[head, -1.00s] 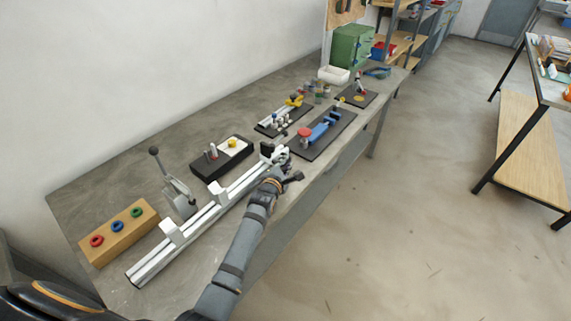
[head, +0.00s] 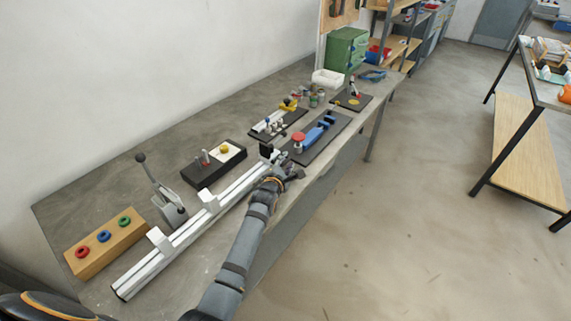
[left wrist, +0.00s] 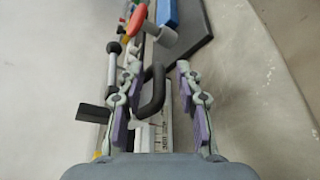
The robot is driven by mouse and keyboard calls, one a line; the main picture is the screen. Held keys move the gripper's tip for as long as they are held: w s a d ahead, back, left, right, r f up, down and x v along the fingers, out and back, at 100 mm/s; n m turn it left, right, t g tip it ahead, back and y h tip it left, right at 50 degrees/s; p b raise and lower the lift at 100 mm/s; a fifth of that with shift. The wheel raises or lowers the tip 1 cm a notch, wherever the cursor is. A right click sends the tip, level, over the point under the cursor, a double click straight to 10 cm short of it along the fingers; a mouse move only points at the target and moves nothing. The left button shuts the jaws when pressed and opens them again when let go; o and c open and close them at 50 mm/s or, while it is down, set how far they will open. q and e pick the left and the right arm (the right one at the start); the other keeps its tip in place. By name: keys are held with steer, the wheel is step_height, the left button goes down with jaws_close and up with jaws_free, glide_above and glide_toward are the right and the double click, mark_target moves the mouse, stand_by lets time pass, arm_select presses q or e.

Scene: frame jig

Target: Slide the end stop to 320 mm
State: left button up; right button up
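The end stop (head: 267,152) is a small black block at the far end of a pale aluminium rail (head: 150,268). In the left wrist view its black loop handle (left wrist: 153,92) stands between the fingers of my left gripper (left wrist: 158,82). The fingers are open, with a clear gap on the handle's right side; the left finger is close to it, and I cannot tell whether they touch. A strip with scale marks (left wrist: 161,138) shows below the handle, too small to read. In the head view my left gripper (head: 285,173) is beside the stop. My right gripper is not in view.
Two white blocks (head: 208,201) sit along the rail, with a lever clamp (head: 170,208) behind it. A wooden block with coloured rings (head: 105,243) stands at the near left. A black tray (head: 214,165) and a blue fixture on a dark plate (head: 318,136) lie near the stop.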

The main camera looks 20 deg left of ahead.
arm_select(q)
steer(key=shift+s, duration=0.15)
steer(key=v, duration=1.1)
steer(key=shift+s+r, duration=0.15)
steer(key=shift+s, duration=0.25)
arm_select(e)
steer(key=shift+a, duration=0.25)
